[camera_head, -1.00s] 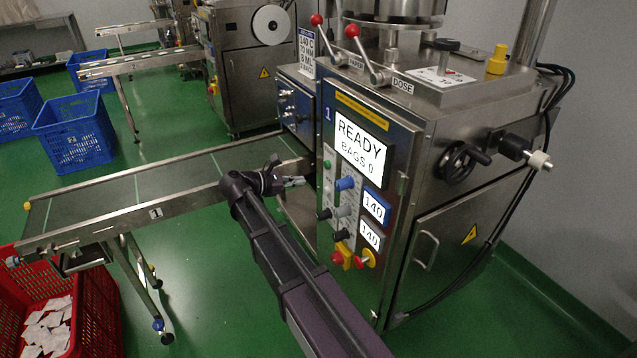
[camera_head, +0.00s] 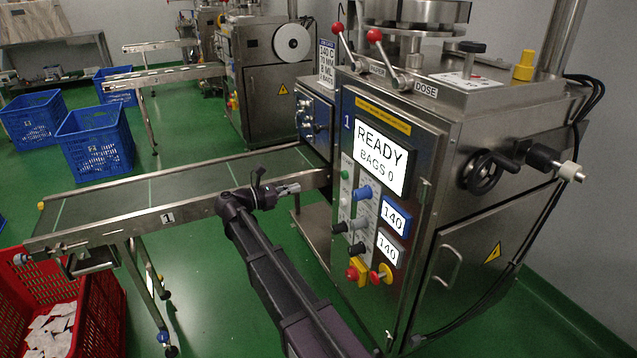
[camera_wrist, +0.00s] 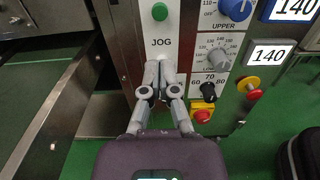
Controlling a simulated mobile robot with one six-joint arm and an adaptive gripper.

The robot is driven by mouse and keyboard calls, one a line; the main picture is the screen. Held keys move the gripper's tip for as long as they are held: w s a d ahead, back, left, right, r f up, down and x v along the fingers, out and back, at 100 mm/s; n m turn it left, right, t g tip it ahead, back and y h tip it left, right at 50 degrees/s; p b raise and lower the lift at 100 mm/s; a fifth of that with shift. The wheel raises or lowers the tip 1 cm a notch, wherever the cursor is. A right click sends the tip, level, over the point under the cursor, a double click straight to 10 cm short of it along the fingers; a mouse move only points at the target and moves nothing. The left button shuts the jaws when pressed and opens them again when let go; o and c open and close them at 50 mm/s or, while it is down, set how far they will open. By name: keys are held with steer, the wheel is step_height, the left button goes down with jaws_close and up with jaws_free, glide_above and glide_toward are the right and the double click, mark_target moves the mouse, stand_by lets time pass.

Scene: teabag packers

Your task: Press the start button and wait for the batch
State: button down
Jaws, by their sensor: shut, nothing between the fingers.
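The packer's front panel carries a display (camera_head: 384,157) reading READY and BAGS 0. A green button (camera_head: 344,174) sits below it at the panel's left; a green button (camera_wrist: 160,11) also shows at the top of the wrist view, with the label JOG beneath it. No start label is readable. My gripper (camera_head: 298,188) is shut and empty, left of the panel in the head view. In the wrist view its fingertips (camera_wrist: 160,62) lie just below the JOG label and hide part of the panel; contact cannot be told.
A red and yellow stop button (camera_head: 382,274) and a red and yellow switch (camera_head: 358,270) sit low on the panel, below several knobs. A conveyor (camera_head: 170,215) runs left from the machine. A red crate (camera_head: 100,315) with bags stands at lower left; blue crates (camera_head: 95,140) stand behind.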

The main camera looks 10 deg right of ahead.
mark_target(343, 176)
steer(key=x, duration=1.4)
steer(key=shift+f, duration=0.1)
